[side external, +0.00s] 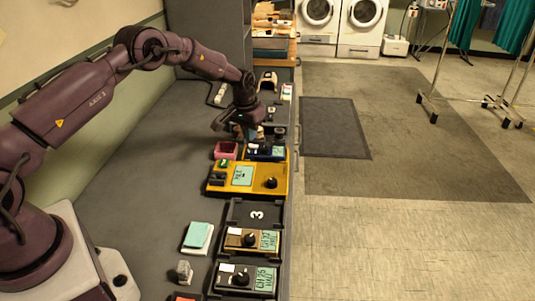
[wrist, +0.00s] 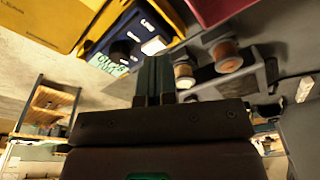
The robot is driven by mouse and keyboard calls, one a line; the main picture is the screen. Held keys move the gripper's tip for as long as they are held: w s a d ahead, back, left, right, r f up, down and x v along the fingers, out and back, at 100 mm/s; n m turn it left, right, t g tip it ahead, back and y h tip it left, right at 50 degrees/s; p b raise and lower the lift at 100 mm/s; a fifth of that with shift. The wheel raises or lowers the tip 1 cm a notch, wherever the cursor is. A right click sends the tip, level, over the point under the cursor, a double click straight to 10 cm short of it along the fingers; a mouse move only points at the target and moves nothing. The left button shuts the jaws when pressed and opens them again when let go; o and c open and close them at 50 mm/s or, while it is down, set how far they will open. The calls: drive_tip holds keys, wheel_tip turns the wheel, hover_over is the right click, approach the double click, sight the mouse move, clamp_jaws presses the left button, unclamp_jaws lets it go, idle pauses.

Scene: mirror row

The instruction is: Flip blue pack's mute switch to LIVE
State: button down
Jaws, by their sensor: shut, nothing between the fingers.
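The blue pack (side external: 277,158) lies in the row just beyond the yellow unit. My gripper (side external: 246,134) is shut and empty, over the far left side of the blue pack. In the wrist view my gripper's fingers (wrist: 154,72) are together, beside the pack. I cannot tell whether they touch it.
A yellow unit (side external: 218,181) with a display and black knob is nearer me. A pink box (side external: 225,150) stands left of the blue pack. The counter at left is mostly clear.

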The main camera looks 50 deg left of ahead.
drive_tip(key=shift+f, duration=1.1)
idle(0.4)
drive_tip(key=shift+r, duration=3.5)
